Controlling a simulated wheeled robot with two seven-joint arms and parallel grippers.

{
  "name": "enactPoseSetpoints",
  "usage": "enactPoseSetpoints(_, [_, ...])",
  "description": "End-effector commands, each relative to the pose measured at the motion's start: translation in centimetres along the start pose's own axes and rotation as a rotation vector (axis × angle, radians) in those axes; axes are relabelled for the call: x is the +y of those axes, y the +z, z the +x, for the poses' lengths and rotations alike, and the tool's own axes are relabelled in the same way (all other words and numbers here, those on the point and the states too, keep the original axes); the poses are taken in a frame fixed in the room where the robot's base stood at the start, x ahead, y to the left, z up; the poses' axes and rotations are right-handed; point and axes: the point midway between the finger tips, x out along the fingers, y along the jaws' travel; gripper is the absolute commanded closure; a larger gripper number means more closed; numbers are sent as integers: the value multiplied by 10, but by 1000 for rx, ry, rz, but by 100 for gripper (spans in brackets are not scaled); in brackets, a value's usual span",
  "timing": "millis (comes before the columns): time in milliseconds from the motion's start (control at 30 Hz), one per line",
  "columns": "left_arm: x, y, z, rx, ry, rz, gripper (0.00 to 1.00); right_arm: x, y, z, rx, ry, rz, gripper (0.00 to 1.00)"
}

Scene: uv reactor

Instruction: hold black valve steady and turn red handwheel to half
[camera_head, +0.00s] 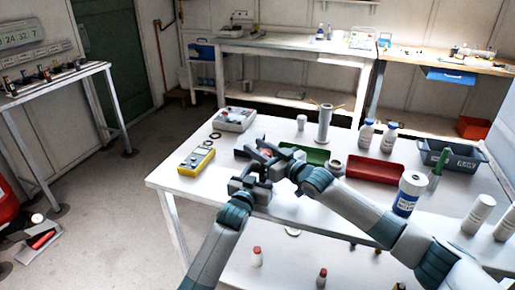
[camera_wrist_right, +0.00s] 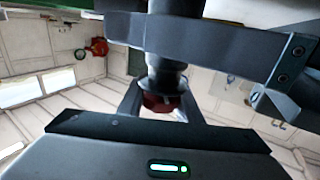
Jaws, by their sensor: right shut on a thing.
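My right gripper (camera_head: 265,155) reaches in from the right over the near left part of the white table. In the right wrist view, its two fingers close on a dark red piece, which looks like the red handwheel (camera_wrist_right: 160,103). A black cylindrical body, likely the black valve (camera_wrist_right: 172,62), stands in line with the red piece. A dark bar with bolts, probably part of my left gripper, crosses beside that body. In the head view my left gripper (camera_head: 252,183) is close to the right one; its fingertips are too small to read. The valve and handwheel are largely hidden there.
A yellow box (camera_head: 196,162) and a grey device (camera_head: 235,119) are left of the grippers on the table (camera_head: 172,182). A green tray (camera_head: 312,154), red tray (camera_head: 375,169), grey cylinder (camera_head: 324,126) and labelled jar (camera_head: 408,194) stand right of them. Bottles stand below.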

Motion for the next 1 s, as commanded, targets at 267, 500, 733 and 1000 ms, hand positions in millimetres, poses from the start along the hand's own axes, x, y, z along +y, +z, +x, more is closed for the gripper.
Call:
enactPoseSetpoints(267, [0, 0, 0, -1, 0, 0, 77, -2, 0, 1, 3, 39, 3, 91])
enactPoseSetpoints(500, [0, 0, 0, -1, 0, 0, 77, 0, -1, 1, 5, 107, 3, 91])
enactPoseSetpoints(733, [1, 0, 0, -1, 1, 0, 77, 4, -1, 0, 2, 139, 2, 91])
enactPoseSetpoints(1000, [0, 1, 0, -1, 0, 0, 77, 4, -1, 0, 1, 139, 1, 61])
